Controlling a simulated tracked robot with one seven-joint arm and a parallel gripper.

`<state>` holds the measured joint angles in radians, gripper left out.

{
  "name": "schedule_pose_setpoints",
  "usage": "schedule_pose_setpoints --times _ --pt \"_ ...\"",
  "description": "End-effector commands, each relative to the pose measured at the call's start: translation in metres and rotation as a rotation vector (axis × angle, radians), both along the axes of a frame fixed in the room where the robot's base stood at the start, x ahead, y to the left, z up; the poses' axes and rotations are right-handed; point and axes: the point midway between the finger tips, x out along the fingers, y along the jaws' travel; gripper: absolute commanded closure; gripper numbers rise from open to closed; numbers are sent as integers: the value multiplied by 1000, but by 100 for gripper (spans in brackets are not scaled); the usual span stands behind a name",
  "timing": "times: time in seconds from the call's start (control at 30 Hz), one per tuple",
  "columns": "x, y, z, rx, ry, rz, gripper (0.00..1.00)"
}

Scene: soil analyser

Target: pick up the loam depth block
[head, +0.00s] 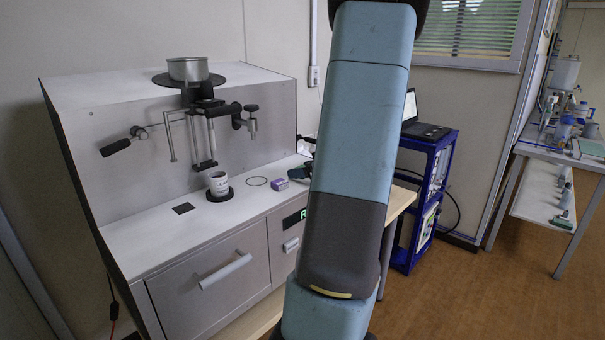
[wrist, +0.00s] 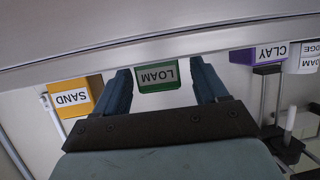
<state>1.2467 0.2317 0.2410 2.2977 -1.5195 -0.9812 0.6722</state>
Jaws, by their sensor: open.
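The loam depth block is a green block labelled LOAM (wrist: 157,76), upside down in the wrist view, near the picture's middle. My gripper (wrist: 162,72) is open, with one blue finger on each side of the block. I see a gap at the right finger; whether the left finger touches it I cannot tell. In the head view my gripper (head: 301,171) shows only partly, at the bench's right end beside my arm. The loam block cannot be made out there; my arm hides part of that area.
An orange SAND block (wrist: 74,97) and a purple CLAY block (wrist: 262,53) flank the loam block in the wrist view. The purple block (head: 280,184) also shows in the head view. A labelled white cup (head: 218,184) stands on the analyser's bench (head: 160,230), below its metal apparatus.

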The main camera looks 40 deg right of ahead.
Motion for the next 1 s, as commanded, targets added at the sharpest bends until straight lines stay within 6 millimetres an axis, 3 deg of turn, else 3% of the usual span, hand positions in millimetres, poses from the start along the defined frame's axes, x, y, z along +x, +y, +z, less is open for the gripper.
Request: schedule_pose_setpoints --times 0.23,0.8,1.0 --pt "1 0 -1 0 0 0 28" --pt "1 0 -1 -1 1 -1 82" --pt "1 0 0 -1 1 -1 84"
